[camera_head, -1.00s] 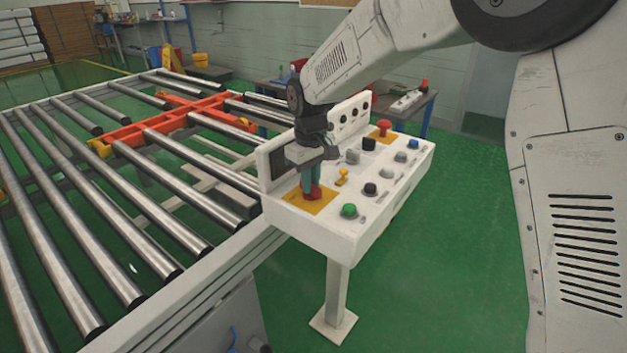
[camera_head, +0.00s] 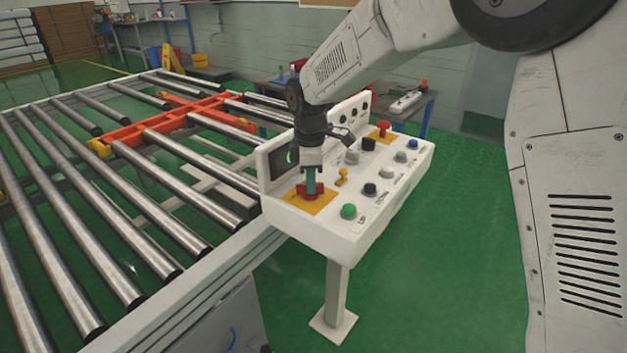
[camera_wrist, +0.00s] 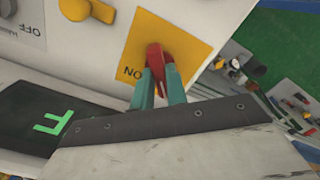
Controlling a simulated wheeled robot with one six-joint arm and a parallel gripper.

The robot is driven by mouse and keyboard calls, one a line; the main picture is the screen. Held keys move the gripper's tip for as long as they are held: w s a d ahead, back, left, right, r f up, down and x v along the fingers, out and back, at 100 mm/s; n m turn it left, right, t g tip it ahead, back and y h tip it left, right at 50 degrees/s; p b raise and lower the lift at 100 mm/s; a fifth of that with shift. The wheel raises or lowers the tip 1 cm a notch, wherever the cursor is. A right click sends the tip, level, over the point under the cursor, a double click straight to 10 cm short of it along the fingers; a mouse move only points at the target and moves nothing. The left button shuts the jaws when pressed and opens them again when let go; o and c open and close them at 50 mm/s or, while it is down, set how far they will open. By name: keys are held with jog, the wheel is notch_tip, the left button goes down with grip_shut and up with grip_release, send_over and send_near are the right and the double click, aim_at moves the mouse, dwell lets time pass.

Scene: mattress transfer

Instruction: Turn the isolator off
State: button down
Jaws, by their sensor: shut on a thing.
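The isolator is a red rotary handle (camera_head: 309,191) on a yellow plate (camera_head: 296,203), at the near left corner of the white control panel. In the wrist view the red handle (camera_wrist: 160,63) sits between the teal fingers of my gripper (camera_wrist: 160,82), on the yellow plate (camera_wrist: 197,47) where the word "ON" shows. My gripper (camera_head: 310,184) points down and is shut on the handle. The fingers hide part of the handle.
The white panel (camera_head: 325,236) stands on a post beside the roller conveyor (camera_head: 160,240). Nearby are a green button (camera_head: 348,211), a small yellow switch (camera_head: 342,177), black knobs and a red mushroom button (camera_head: 383,127). A dark display (camera_wrist: 50,118) with green marks is close to my gripper.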

jog(key=shift+s+a+n, duration=0.1)
jog(key=shift+a+n, duration=0.05)
jog(key=shift+n, duration=0.55)
jog(key=c, duration=1.4)
grip_release()
jog(key=shift+a, duration=0.15)
jog(key=shift+d, duration=0.2)
notch_tip(320, 180, up, 8)
jog(key=shift+f, duration=0.1)
